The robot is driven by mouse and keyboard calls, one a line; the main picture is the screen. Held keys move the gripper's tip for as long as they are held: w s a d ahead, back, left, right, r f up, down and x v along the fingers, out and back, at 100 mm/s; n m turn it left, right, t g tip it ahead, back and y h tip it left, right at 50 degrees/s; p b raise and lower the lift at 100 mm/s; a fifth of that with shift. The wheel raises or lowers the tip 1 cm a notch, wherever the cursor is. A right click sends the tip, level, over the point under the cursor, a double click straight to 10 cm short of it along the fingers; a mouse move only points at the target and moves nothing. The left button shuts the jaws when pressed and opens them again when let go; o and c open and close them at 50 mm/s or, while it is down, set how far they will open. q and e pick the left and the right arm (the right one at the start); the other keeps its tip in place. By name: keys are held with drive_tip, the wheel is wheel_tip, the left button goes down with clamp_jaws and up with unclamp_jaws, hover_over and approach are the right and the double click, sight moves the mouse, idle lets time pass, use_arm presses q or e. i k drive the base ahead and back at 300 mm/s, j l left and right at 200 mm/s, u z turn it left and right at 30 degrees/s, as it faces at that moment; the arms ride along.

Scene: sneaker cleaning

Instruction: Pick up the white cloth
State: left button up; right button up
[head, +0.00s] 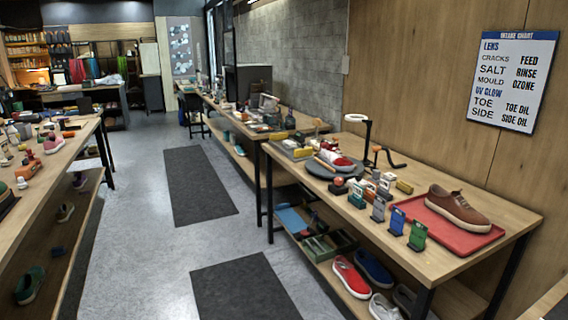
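I cannot pick out the white cloth with certainty. A flat white piece (84,166) shows beside the right edge of the left table, too small to tell whether it is cloth. A small red and white item (342,162) lies on a dark round turntable (318,166) on the right workbench; its kind is unclear. Neither of my grippers is in view.
The left table (50,178) is cluttered. The aisle floor with dark mats (198,185) is free.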

sight(289, 144)
drive_tip(key=i+j+u, duration=0.1)
drive_tip(key=i+u, duration=0.35)
drive_tip(key=i, duration=1.25)
drive_tip(key=i+j+z, duration=0.1)
drive_tip(key=i+z, duration=0.3)
drive_tip(key=i, duration=0.15)
drive_tip(key=i+j+z, duration=0.25)
drive_tip(key=i+z, duration=0.15)
drive_tip(key=i+j+z, duration=0.4)
drive_tip(key=i, duration=0.2)
